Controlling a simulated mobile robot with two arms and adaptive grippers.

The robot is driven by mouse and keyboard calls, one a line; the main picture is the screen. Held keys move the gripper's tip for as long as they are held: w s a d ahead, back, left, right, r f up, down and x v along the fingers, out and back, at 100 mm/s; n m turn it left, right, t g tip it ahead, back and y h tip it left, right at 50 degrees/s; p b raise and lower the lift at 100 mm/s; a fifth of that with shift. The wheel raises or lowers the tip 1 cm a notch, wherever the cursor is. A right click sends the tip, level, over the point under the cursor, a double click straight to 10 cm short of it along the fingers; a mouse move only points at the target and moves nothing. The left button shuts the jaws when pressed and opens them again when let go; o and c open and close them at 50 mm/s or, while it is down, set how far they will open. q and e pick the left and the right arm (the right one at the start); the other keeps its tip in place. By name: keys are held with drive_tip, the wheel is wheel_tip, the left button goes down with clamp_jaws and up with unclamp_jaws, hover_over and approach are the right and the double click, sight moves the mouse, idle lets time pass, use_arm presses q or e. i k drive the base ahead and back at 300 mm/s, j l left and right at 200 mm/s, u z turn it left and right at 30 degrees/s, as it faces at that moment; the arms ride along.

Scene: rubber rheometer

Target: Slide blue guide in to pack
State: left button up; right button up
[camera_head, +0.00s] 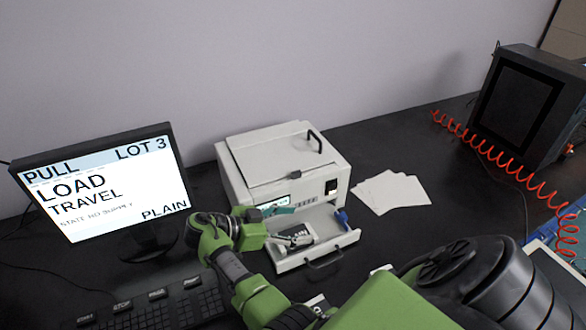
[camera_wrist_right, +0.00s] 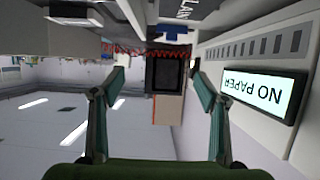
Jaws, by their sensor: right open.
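A light grey printer (camera_head: 285,165) stands on the black bench with its front drawer (camera_head: 318,258) pulled out. A pack (camera_head: 301,232) with a dark label lies in the drawer, partly hidden by my gripper. The blue guide (camera_head: 341,218) stands at the drawer's right side, apart from the pack. It also shows in the right wrist view as a blue T shape (camera_wrist_right: 172,33), ahead of my fingers. My right gripper (camera_head: 288,225) is open and empty over the left part of the drawer. It does not touch the guide. My left gripper is out of view.
A "NO PAPER" display (camera_wrist_right: 262,94) is close beside one finger in the wrist view. A monitor (camera_head: 105,190) and keyboard (camera_head: 160,308) stand to the left. Loose white sheets (camera_head: 392,192) lie right of the printer. A red coiled hose (camera_head: 500,175) hangs farther right.

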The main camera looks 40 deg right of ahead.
sight(342, 217)
drive_tip(key=k, duration=1.5)
